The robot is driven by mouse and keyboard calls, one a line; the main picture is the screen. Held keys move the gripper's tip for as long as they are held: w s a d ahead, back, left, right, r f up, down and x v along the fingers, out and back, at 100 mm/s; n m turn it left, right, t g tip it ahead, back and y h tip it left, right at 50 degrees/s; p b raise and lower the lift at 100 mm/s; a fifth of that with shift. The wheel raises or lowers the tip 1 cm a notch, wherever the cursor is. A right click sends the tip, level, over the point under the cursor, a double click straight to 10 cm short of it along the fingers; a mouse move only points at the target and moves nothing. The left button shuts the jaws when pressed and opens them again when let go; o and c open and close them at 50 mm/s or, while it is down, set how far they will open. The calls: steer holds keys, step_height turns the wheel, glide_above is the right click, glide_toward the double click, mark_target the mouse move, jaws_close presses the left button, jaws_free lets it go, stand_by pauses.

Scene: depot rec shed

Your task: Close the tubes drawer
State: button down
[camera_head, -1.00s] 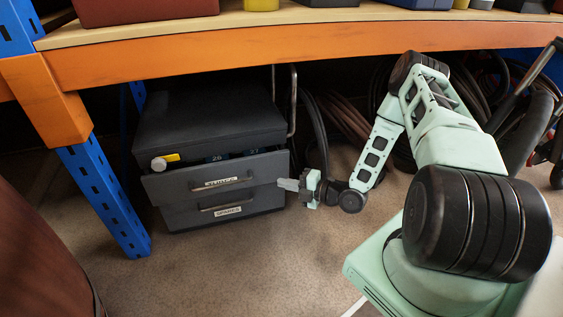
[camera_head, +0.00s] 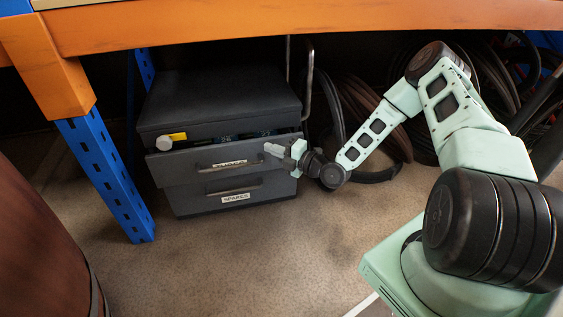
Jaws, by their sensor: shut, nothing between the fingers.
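The tubes drawer (camera_head: 190,168) is the upper drawer of a dark grey cabinet (camera_head: 215,98) under the orange-edged bench. It stands a little open, and its contents show in the gap behind its front. Its label is partly hidden by its handle (camera_head: 228,164). My gripper (camera_head: 268,149) is shut and empty at the right end of this drawer's front. I cannot tell whether the fingertips touch it. The lower drawer (camera_head: 189,204), labelled SPARES, sits below.
A white-ended item with a yellow part (camera_head: 164,142) sticks out at the drawer's left. A blue rack post (camera_head: 105,175) stands left of the cabinet. Coiled hoses (camera_head: 375,118) lie behind my arm. The floor (camera_head: 230,265) in front is clear.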

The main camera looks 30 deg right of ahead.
mark_target(269, 141)
steer(key=shift+w+d, duration=0.2)
steer(key=shift+w, duration=0.4)
steer(key=shift+w+d, duration=0.25)
steer(key=shift+w, duration=0.4)
steer(key=shift+w+d, duration=0.2)
steer(key=shift+w, duration=0.4)
steer(key=shift+s+a, duration=0.1)
steer(key=shift+s, duration=0.05)
